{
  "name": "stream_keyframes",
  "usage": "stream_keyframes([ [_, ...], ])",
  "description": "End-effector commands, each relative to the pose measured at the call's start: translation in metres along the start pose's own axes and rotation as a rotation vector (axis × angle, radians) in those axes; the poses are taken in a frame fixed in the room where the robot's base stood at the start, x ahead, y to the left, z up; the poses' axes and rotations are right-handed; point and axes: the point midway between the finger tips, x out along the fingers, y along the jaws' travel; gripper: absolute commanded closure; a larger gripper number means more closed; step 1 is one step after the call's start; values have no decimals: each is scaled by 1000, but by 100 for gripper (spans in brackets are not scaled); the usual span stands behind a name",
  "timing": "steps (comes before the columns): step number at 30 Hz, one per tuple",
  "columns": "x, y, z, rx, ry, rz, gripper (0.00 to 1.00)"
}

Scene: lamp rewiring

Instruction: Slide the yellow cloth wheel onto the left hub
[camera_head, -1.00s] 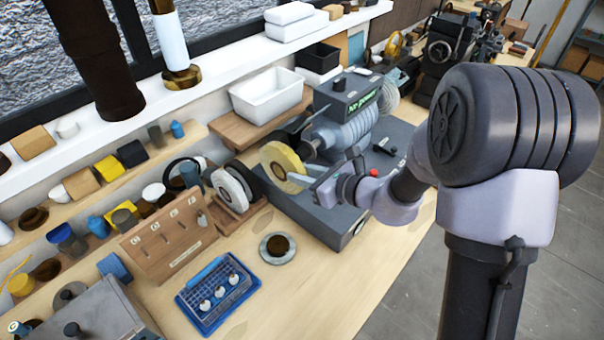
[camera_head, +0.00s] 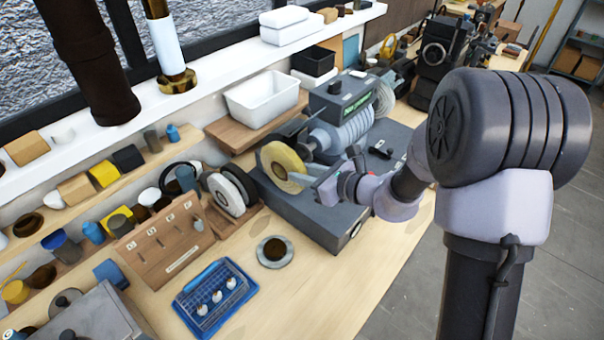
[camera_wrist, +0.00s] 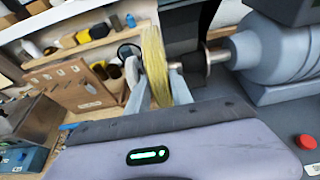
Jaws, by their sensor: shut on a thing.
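The yellow cloth wheel (camera_head: 277,165) stands on edge at the left end of the grey polishing machine (camera_head: 345,130). In the wrist view the wheel (camera_wrist: 154,62) is upright between the two fingers of my gripper (camera_wrist: 157,88), which is shut on its lower part. The left hub (camera_wrist: 193,65) is a dark-collared metal shaft coming left out of the motor housing, at about the wheel's height and just right of it. I cannot tell whether the wheel's bore is around the shaft end. My gripper also shows in the head view (camera_head: 298,180), coming from the right.
A white wheel (camera_head: 232,192) stands in a wooden rack left of the machine. A round dish (camera_head: 274,251) and a blue tray (camera_head: 214,297) lie on the bench in front. A white bin (camera_head: 262,97) stands behind. A red button (camera_wrist: 306,141) is at the right.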

Motion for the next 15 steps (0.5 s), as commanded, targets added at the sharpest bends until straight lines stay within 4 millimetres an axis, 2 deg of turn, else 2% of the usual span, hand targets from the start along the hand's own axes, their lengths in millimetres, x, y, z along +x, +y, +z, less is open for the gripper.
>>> stream_keyframes([
  [4, 0, -7, 0, 0, -1, -1, 100],
  [15, 0, -10, 0, 0, -1, 0, 100],
])
